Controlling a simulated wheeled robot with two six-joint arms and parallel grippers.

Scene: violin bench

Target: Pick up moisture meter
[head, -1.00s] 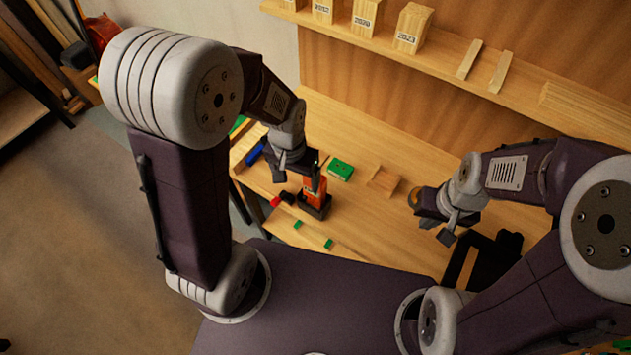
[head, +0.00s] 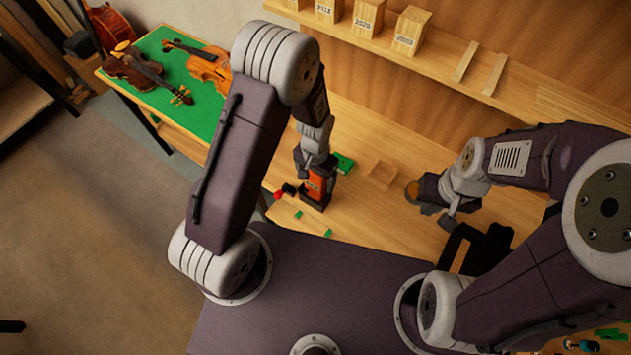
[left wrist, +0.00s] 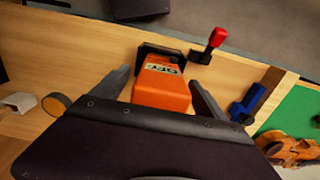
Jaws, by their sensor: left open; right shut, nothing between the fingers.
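The moisture meter appears to be the orange block-shaped device (head: 316,186), standing in a black holder (head: 314,203) on the wooden bench. In the left wrist view the orange meter (left wrist: 162,90), with dark lettering, lies between my fingers, and the black holder (left wrist: 150,50) is at its far end. My left gripper (head: 317,170) is open at the meter, with one finger on each side; the left wrist view shows gaps beside it (left wrist: 162,97). My right gripper (head: 437,213) is shut and empty above the bench to the right.
A red-knobbed tool (left wrist: 213,42) stands near the holder, and a blue tool (left wrist: 247,103) lies beside it. A green block (head: 343,162) and a wooden block (head: 383,173) lie behind. Violins lie on a green-topped table (head: 150,45). A round yellowish item (head: 411,191) is by my right gripper.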

